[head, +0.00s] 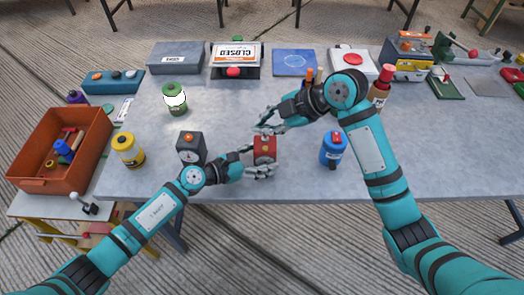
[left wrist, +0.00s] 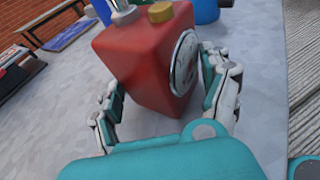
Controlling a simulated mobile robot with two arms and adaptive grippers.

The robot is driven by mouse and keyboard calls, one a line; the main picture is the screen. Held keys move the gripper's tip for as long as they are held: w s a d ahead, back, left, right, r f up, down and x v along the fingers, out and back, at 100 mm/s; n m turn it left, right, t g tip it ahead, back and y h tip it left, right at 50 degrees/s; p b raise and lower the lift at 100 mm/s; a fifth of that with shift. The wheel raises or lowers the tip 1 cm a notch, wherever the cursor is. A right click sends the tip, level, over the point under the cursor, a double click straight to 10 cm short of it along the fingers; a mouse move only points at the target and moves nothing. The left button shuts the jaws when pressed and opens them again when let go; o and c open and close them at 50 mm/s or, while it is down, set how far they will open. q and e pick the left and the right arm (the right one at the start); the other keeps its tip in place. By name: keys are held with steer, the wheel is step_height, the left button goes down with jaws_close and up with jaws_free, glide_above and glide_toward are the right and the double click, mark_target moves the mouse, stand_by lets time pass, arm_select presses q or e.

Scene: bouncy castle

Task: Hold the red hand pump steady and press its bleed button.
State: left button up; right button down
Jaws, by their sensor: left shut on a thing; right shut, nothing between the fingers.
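The red hand pump (head: 264,150) stands near the front middle of the table. In the left wrist view it is a red block (left wrist: 145,60) with a gold button (left wrist: 160,12) on top and a round dial (left wrist: 186,64) on its right side. My left gripper (head: 259,160) is shut on the pump, one finger on each side; both fingers (left wrist: 160,85) show in the left wrist view. My right gripper (head: 265,128) is shut and empty, just above and behind the pump's top.
A blue canister (head: 333,150) stands right of the pump. A yellow jar (head: 128,150) and a green jar (head: 174,99) stand to the left. An orange crate (head: 90,125) is beyond the table's left end. Boxes and a CLOSED sign (head: 236,54) line the back.

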stand_by(0.3)
arm_select(q)
steer(key=o, duration=0.8)
